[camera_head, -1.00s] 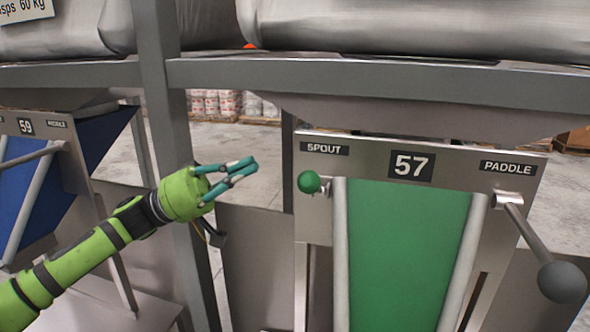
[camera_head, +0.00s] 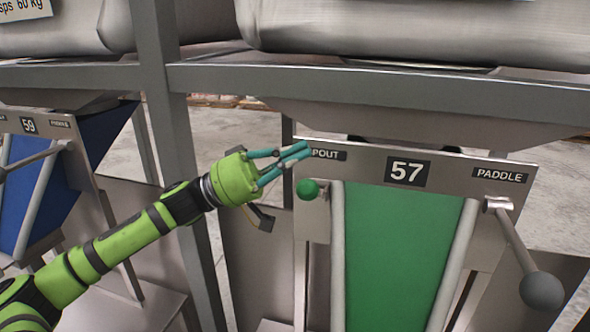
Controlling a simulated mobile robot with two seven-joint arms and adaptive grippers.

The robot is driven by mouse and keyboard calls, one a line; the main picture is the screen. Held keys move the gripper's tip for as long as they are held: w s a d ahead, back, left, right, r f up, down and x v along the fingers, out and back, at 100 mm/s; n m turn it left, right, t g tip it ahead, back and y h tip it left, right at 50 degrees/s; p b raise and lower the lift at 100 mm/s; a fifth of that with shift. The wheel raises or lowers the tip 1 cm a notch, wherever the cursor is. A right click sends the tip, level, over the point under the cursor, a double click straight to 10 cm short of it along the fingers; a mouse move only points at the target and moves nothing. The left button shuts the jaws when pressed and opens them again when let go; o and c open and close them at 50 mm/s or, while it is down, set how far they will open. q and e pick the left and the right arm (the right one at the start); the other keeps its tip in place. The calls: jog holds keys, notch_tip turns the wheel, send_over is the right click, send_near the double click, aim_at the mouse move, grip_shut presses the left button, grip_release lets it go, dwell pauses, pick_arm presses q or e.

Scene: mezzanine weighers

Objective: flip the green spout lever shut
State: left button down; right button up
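The green spout lever (camera_head: 308,189) shows as a round green ball knob at the upper left of the machine marked 57, below the SPOUT label. Its rod is mostly hidden behind the ball, so it seems to point towards me. My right gripper is not in view.
The paddle lever (camera_head: 541,290), with a dark grey ball, hangs at the right of the panel. A green chute (camera_head: 400,250) fills the middle. A grey upright post (camera_head: 170,120) stands behind my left arm. Machine 59 (camera_head: 28,126) with a blue chute is at the left.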

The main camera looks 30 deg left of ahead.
pick_arm(q)
jog(key=shift+s+d+f+p, duration=0.3)
jog(key=shift+s+f, duration=0.15)
jog(key=shift+f, duration=0.35)
jog(key=shift+s+d+f+p, duration=0.25)
jog(key=shift+s+f, duration=0.2)
jog(key=shift+f, duration=0.35)
jog(key=shift+f, duration=0.1)
notch_tip(320, 180, down, 9)
jog(key=s+m+g+h+b, duration=0.1)
jog(key=m+g+h+b, duration=0.3)
jog(key=m+g+b, duration=0.7)
jog(key=shift+s+d+m+b, duration=0.25)
jog(key=shift+m+b, duration=0.55)
jog(key=shift+m, duration=2.9)
jog(key=shift+f, duration=0.15)
